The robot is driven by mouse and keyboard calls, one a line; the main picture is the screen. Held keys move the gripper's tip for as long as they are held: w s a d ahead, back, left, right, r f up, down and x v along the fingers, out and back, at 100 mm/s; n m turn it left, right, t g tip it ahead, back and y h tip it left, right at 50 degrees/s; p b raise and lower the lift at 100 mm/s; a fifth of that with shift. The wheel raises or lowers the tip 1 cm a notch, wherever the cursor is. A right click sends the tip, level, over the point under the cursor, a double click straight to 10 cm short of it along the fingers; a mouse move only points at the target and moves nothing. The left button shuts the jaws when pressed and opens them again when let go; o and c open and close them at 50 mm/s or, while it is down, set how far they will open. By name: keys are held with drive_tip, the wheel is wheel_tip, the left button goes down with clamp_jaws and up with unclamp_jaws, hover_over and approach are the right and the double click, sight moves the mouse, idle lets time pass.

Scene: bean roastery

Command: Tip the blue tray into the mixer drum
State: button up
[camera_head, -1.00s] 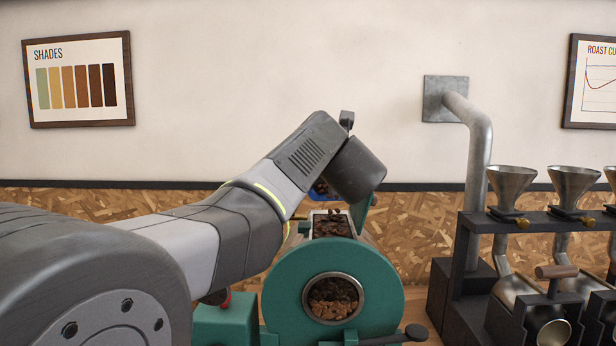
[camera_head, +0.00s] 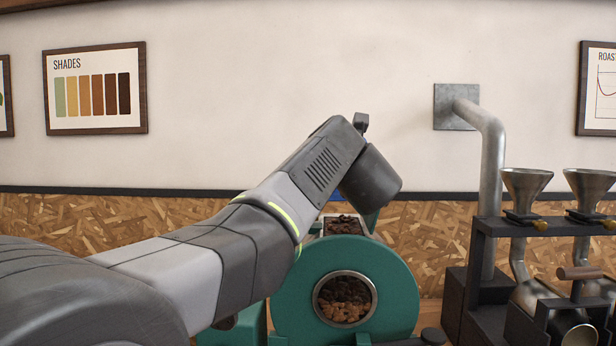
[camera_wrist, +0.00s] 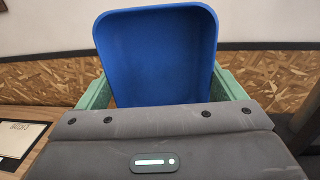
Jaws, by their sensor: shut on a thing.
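My gripper (camera_head: 371,182) is over the green mixer drum (camera_head: 292,290) and shut on the blue tray. In the head view only a thin blue strip of the tray (camera_head: 337,194) shows behind my wrist. In the wrist view the tray (camera_wrist: 157,55) is tilted up, and its visible inside face is bare, with no beans on it. Its lower edge is hidden behind my gripper body. Dark brown beans (camera_head: 344,224) lie in the pale-rimmed opening on top of the drum. The drum's round front window (camera_head: 345,299) shows dark and lighter brown beans.
A black rack with metal funnels (camera_head: 527,188) and pipes stands to the right. A grey wall pipe (camera_head: 492,150) comes down beside it. A wood-chip panel (camera_head: 110,225) lines the lower wall behind. The wall space above my arm is clear.

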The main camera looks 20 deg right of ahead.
drive_tip(key=shift+s+a+f+t+h+b, duration=0.1)
drive_tip(key=shift+s+t+h+b, duration=0.35)
drive_tip(key=shift+b, duration=1.2)
drive_tip(key=shift+w+b, duration=0.1)
drive_tip(key=shift+b, duration=0.3)
idle(0.5)
drive_tip(key=shift+w+r+y+p, duration=0.35)
drive_tip(key=shift+y+p, duration=0.1)
drive_tip(key=shift+p, duration=0.35)
drive_tip(key=w+g+y+p, duration=0.1)
drive_tip(key=p, duration=0.2)
drive_tip(key=shift+w+d+f, duration=0.1)
drive_tip(key=shift+w+d, duration=0.1)
drive_tip(key=g+p, duration=0.1)
drive_tip(key=p, duration=0.1)
drive_tip(key=w+p, duration=0.1)
drive_tip(key=shift+w+d+f+n+g+y+p, duration=0.2)
drive_tip(key=shift+n+g+y+p, duration=0.1)
drive_tip(key=shift+g+y+p, duration=0.1)
drive_tip(key=g+p, duration=0.1)
drive_tip(key=p, duration=0.2)
drive_tip(key=g+p, duration=0.2)
drive_tip(key=p, duration=0.1)
drive_tip(key=w+d+g+y+p, duration=0.1)
drive_tip(key=g+p, duration=0.1)
drive_tip(key=p, duration=0.1)
drive_tip(key=shift+f, duration=0.4)
